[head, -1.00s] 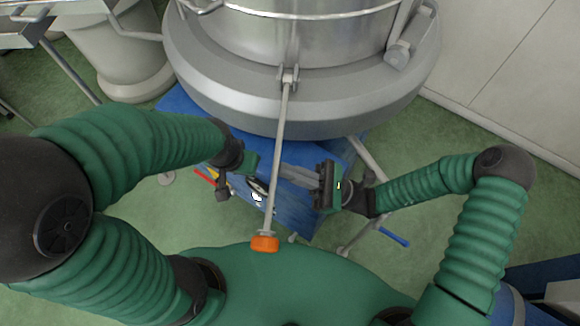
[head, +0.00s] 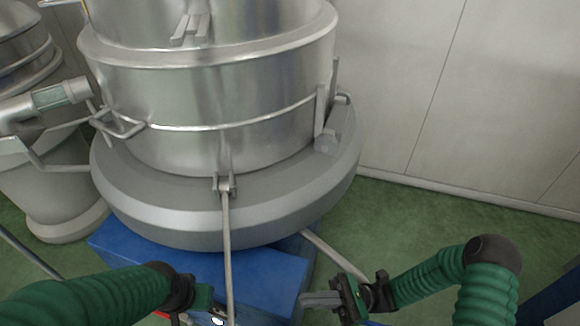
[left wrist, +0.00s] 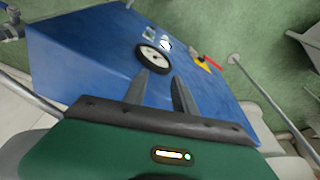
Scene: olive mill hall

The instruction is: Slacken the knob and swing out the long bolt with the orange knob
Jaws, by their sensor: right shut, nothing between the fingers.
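The long bolt (head: 228,262) is a thin grey rod. It hangs from a forked bracket (head: 224,185) on the metal vessel's lower rim and runs down out of the head view's bottom edge. Its orange knob is not in view now. My right gripper (head: 304,299) is to the right of the bolt, apart from it, with its fingers together and empty, pointing left. My left gripper (left wrist: 159,76) shows two separated fingers with nothing between them in the left wrist view. In the head view its body is just left of the bolt, its fingers hidden or cut off.
The steel vessel (head: 210,120) stands on a wide grey ring (head: 165,215) above a blue base (head: 255,280). A round dial (left wrist: 152,57) sits on the base in the left wrist view. A pale wall (head: 400,90) stands at right; green floor (head: 420,215) is open before it.

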